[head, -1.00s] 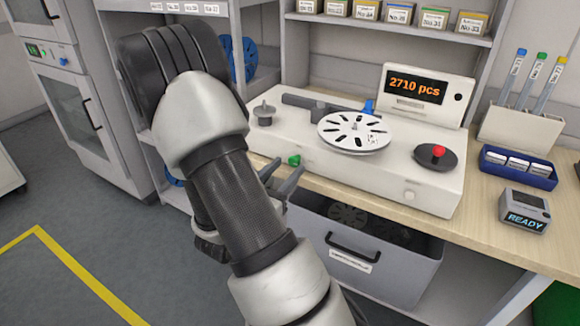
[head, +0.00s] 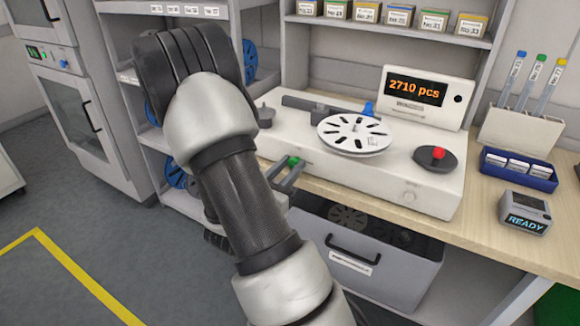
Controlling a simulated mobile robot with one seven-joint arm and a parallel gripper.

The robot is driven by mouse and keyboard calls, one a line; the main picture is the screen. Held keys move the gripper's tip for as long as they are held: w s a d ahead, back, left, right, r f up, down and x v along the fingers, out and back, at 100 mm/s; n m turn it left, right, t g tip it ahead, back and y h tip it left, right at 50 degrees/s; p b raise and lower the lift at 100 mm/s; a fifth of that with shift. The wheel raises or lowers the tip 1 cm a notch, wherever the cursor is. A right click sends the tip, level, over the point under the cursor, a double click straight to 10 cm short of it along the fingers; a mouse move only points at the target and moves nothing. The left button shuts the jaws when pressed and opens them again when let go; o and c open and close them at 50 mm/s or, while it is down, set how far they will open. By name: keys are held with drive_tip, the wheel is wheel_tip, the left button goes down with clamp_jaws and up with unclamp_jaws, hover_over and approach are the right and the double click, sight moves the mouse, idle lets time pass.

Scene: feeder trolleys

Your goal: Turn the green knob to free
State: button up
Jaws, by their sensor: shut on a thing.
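The green knob (head: 293,160) is on the front face of the white counting machine (head: 390,178), low and left of the white reel disc (head: 355,134). My gripper (head: 292,167) reaches it from the front. Its two grey fingers are shut on the knob, one on each side, and only the knob's top shows between them. My arm hides the gripper's body and part of the machine's left end. The knob's pointer and any position marks are too small to make out.
The machine's display (head: 415,89) reads 2710 pcs. A red-topped dark hub (head: 436,158) sits at its right. Below the worktop is a grey bin (head: 415,275) of reels, close to my gripper. A READY device (head: 525,212) and blue tray (head: 517,183) stand right.

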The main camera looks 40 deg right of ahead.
drive_tip(key=shift+r+n+p, duration=0.1)
drive_tip(key=shift+n+p, duration=0.2)
drive_tip(key=shift+p, duration=0.1)
drive_tip(key=n+p, duration=0.3)
drive_tip(key=shift+r, duration=0.1)
drive_tip(key=n+p, duration=0.5)
drive_tip(key=p, duration=0.1)
drive_tip(key=shift+w+a, duration=0.1)
drive_tip(key=n+p, duration=0.4)
drive_tip(key=shift+f+n, duration=0.2)
drive_tip(key=shift+n, duration=0.2)
drive_tip(key=shift+f+n+p, duration=0.15)
drive_tip(key=shift+n+p, duration=0.5)
drive_tip(key=shift+n, duration=0.45)
drive_tip(key=shift+f+n+p, duration=0.1)
drive_tip(key=shift+n+p, duration=0.55)
drive_tip(key=shift+n, duration=0.45)
drive_tip(key=o, duration=1)
drive_tip(key=shift+a, duration=0.1)
